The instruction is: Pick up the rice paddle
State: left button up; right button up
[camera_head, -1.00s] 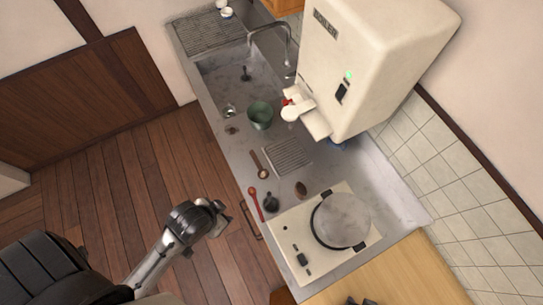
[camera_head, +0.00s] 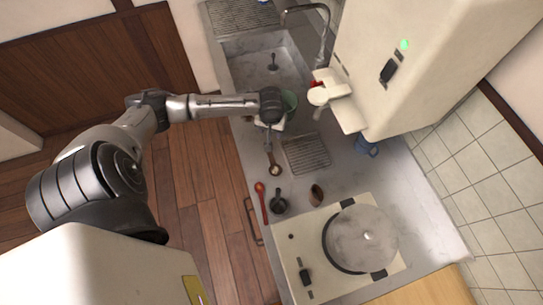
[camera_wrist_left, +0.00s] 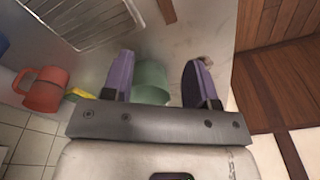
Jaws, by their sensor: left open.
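A wooden utensil with a pale round end, which looks like the rice paddle (camera_head: 273,168), lies on the counter left of the metal grate. A brown strip at the top edge of the left wrist view (camera_wrist_left: 167,10) seems to be its handle. My left gripper (camera_head: 269,127) is over the counter, on the sink side of the paddle. In the left wrist view its purple fingers (camera_wrist_left: 156,80) are apart, with nothing held between them. A green cup (camera_wrist_left: 152,78) shows beyond the fingers. My right gripper is not in view.
A red spoon (camera_head: 262,201), a small dark pot (camera_head: 279,202) and a brown oval item (camera_head: 316,193) lie near the stove (camera_head: 293,264). The metal grate (camera_head: 306,153) is right of the paddle. A red mug (camera_wrist_left: 45,90) is beside the gripper. A white dispenser overhangs the counter.

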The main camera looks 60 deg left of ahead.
aim_at(272, 159)
pick_arm(q)
jog(key=f+n, duration=0.2)
jog(key=f, duration=0.3)
jog(key=f+n, duration=0.2)
jog(key=f, duration=0.2)
jog(key=f+n+b, duration=0.1)
jog(key=f+n, duration=0.1)
jog(key=f, duration=0.3)
jog(key=shift+s+d+f+h, duration=0.3)
jog(key=shift+s+f+h, duration=0.05)
jog(key=shift+s+h, duration=0.05)
grip_shut()
dwell(0.4)
jog(key=shift+r, duration=0.1)
